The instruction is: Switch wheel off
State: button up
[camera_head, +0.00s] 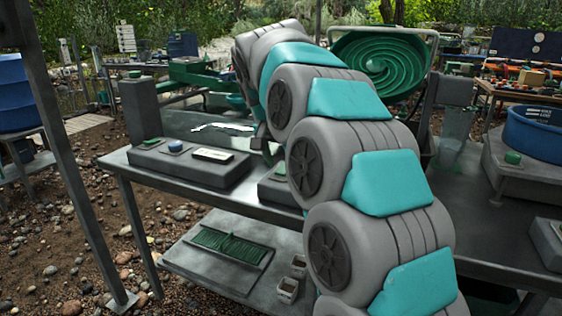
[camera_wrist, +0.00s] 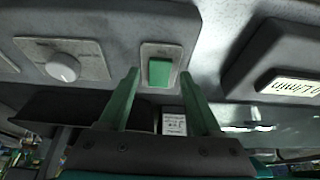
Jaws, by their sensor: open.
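The spiral wheel (camera_head: 380,62), green with a ribbed face, stands in a frame behind my arm in the head view. In the wrist view a green rocker switch (camera_wrist: 159,72) sits on a grey plate on a control box. My gripper (camera_wrist: 160,78) is open, with its two green fingers on either side of the switch in the picture and nothing held. I cannot tell whether the fingertips touch the box. A control box (camera_head: 270,192) shows partly beside my arm in the head view. My gripper is hidden behind my arm there.
A white knob (camera_wrist: 63,67) is left of the switch. A box with a lit display (camera_wrist: 292,86) is at the right. In the head view, a long control box (camera_head: 190,168) lies on the metal table (camera_head: 130,172), and a blue tub (camera_head: 538,132) stands at right.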

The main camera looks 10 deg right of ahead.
grip_shut()
dwell(0.4)
jog(key=shift+w+d+r+g+y+p, duration=0.2)
jog(key=shift+g+y+p, duration=0.25)
jog(key=shift+p, duration=0.35)
jog(key=shift+w+d+g+y+p, duration=0.1)
jog(key=shift+w+g+y+p, duration=0.1)
jog(key=shift+g+y+p, duration=0.6)
jog(key=shift+h, duration=0.25)
grip_release()
